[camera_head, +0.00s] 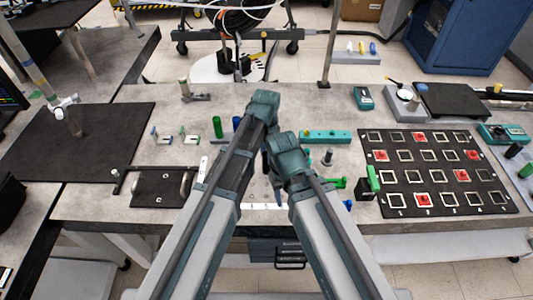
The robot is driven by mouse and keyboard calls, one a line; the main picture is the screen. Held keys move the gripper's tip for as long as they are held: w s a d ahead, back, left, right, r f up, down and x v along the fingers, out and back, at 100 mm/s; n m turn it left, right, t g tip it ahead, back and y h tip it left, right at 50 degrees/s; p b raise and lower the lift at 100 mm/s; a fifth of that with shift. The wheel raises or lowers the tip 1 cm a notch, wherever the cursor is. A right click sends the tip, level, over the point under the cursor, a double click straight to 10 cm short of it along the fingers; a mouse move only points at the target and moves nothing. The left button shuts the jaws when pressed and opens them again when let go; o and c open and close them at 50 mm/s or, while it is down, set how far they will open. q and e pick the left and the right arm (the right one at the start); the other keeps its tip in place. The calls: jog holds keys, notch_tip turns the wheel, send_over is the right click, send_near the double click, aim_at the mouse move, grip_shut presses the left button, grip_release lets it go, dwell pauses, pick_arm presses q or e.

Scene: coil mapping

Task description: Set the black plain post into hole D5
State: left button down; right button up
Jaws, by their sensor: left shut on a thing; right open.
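My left gripper (264,104) is the higher one, over the middle of the grey table. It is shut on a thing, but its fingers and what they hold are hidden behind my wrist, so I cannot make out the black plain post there. My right gripper (286,148) is open, lower and just to the right, also seen from behind. A white plate (262,197) with small printed marks shows between my forearms, mostly covered. I cannot tell which of its holes is D5, or whether this is the board with that hole.
A green post (217,127) and a blue post (236,124) stand left of my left gripper. A teal block with holes (325,136) lies to the right. A black board (487,198) with square frames and red tiles fills the table's right side. A black mat (70,140) lies left.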

pick_arm(q)
jog(key=shift+c, duration=2.1)
grip_release()
notch_tip(320, 180, up, 14)
jog(key=p, duration=1.3)
jog(key=shift+p, duration=0.4)
jog(key=shift+f, duration=0.1)
jog(key=s+a+n, duration=0.6)
jog(key=a, duration=0.3)
jog(key=s+a+n, duration=0.5)
jog(key=a, duration=0.3)
jog(key=s+d+f+m+y+b, duration=0.1)
jog(key=s+d+f+m+b, duration=0.2)
jog(key=d, duration=0.8)
notch_tip(320, 180, down, 4)
jog(key=s+b, duration=0.2)
jog(key=b, duration=0.1)
jog(key=shift+s+r+m+b, duration=0.2)
jog(key=shift+s+m+b, duration=0.1)
jog(key=shift+b, duration=0.1)
